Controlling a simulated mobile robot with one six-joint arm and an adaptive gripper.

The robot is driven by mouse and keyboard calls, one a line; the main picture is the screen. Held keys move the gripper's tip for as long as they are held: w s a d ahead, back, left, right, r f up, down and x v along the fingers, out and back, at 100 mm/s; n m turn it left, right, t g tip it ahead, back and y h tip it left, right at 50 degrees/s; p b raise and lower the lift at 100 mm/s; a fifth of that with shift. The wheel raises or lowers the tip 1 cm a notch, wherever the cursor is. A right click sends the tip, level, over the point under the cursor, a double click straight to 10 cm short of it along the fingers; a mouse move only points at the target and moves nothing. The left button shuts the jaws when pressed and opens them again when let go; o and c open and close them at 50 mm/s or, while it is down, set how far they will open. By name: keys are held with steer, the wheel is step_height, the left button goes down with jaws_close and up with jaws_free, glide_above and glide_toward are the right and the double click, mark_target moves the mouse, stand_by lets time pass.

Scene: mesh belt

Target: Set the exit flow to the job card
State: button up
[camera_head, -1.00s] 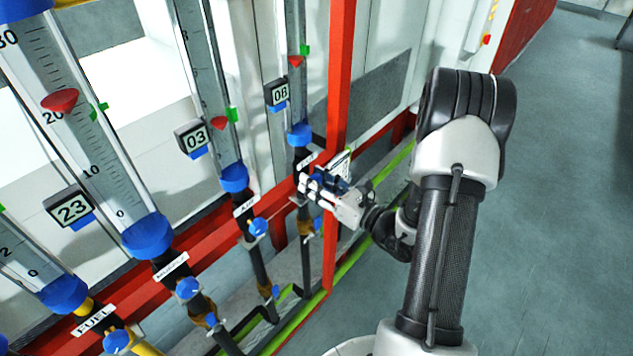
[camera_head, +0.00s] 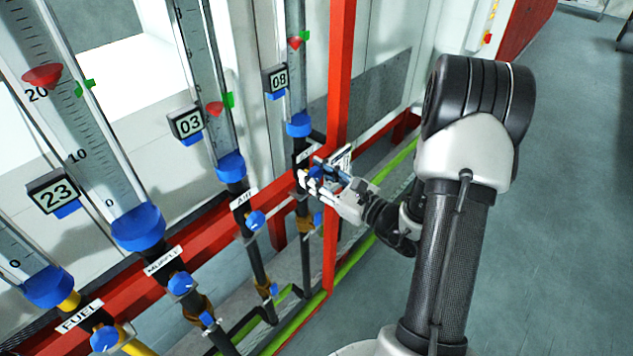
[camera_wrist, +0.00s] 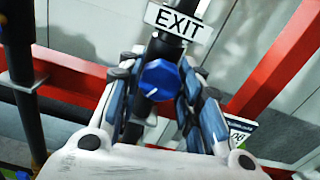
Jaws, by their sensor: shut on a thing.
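The exit valve knob (camera_wrist: 160,82) is blue with a white pointer line, below the EXIT label (camera_wrist: 178,22) in the wrist view. My gripper (camera_wrist: 160,92) has its fingers on either side of the knob and is shut on it. In the head view my gripper (camera_head: 318,180) is at the rightmost flow tube, hiding most of the knob. That exit flow tube (camera_head: 296,60) holds a red float (camera_head: 295,43) close to a green marker (camera_head: 305,36). Its display (camera_head: 279,82) reads 08. A card marked 08 (camera_wrist: 238,138) shows partly at the right in the wrist view.
A red upright post (camera_head: 341,80) stands just right of the exit tube. The AIR tube, display 03 (camera_head: 189,124), and the MUFFLE tube, display 23 (camera_head: 53,193), stand to the left with their own blue knobs. Open floor (camera_head: 570,200) lies to the right.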

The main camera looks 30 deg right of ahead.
steer(key=n+b, duration=0.4)
steer(key=b, duration=0.1)
steer(key=n+b, duration=0.2)
steer(key=shift+f+n+b, duration=0.25)
steer(key=shift+n+b, duration=0.05)
steer(key=n+b, duration=0.2)
steer(key=b, duration=0.1)
steer(key=n+b, duration=0.2)
steer(key=shift+r+b, duration=0.15)
steer(key=shift+b, duration=0.25)
steer(key=shift+r+n, duration=0.1)
steer(key=shift+n, duration=0.2)
steer(key=o, duration=1.1)
steer(key=v, duration=1.2)
